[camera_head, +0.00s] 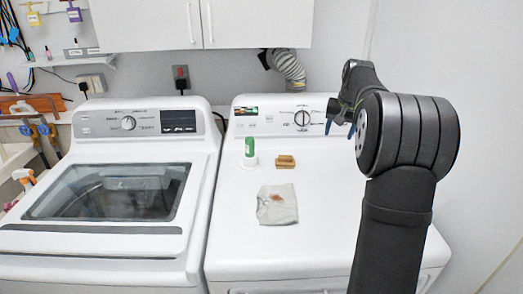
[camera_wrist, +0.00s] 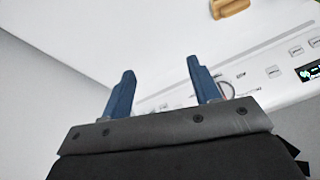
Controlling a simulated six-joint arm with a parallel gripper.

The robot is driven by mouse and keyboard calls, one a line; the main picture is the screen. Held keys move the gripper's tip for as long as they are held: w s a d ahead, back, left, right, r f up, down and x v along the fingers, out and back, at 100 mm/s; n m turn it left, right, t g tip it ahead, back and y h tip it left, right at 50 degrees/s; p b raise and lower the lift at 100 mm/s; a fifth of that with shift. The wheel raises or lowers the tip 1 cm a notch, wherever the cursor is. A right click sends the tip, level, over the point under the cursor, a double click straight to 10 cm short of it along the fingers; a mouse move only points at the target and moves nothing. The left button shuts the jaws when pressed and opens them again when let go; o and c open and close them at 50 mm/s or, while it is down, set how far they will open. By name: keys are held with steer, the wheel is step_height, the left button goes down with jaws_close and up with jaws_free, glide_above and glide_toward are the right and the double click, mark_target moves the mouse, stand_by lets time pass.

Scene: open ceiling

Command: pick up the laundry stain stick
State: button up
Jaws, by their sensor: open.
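The laundry stain stick, a green and white upright stick (camera_head: 249,151), stands on top of the right-hand machine (camera_head: 230,220), left of its middle and near the control panel. My gripper (camera_head: 341,127) is to the right of it and well apart, above the machine near the panel's right end. In the wrist view my gripper (camera_wrist: 163,90) shows two blue fingers spread apart with nothing between them. The stick is not in the wrist view.
A tan brush-like block (camera_head: 285,161) lies right of the stick and also shows in the wrist view (camera_wrist: 229,8). A stained grey cloth (camera_head: 277,204) lies in front. A glass-lidded washer (camera_head: 110,195) stands left. White cabinets (camera_head: 205,22) hang above.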

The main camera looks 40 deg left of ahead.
steer(key=s+a+f+n+g, duration=0.1)
steer(key=s+a, duration=0.1)
steer(key=a, duration=0.6)
steer(key=s+a+f+n, duration=0.1)
steer(key=s+a, duration=0.2)
steer(key=a, duration=0.6)
steer(key=n+h, duration=0.1)
glide_above(250, 145)
steer(key=w, duration=0.1)
step_height(250, 145, down, 2)
steer(key=shift+a+f, duration=0.1)
steer(key=shift+f, duration=0.1)
steer(key=shift+s+a+f, duration=0.15)
steer(key=shift+s+a, duration=0.1)
steer(key=shift+a+f+n, duration=0.1)
steer(key=shift+f+n, duration=0.2)
steer(key=shift+f, duration=0.1)
steer(key=f, duration=0.6)
steer(key=shift+w+a+f, duration=0.25)
steer(key=shift+w+a, duration=0.05)
steer(key=shift+w, duration=0.05)
steer(key=c, duration=1.1)
steer(key=shift+r, duration=0.1)
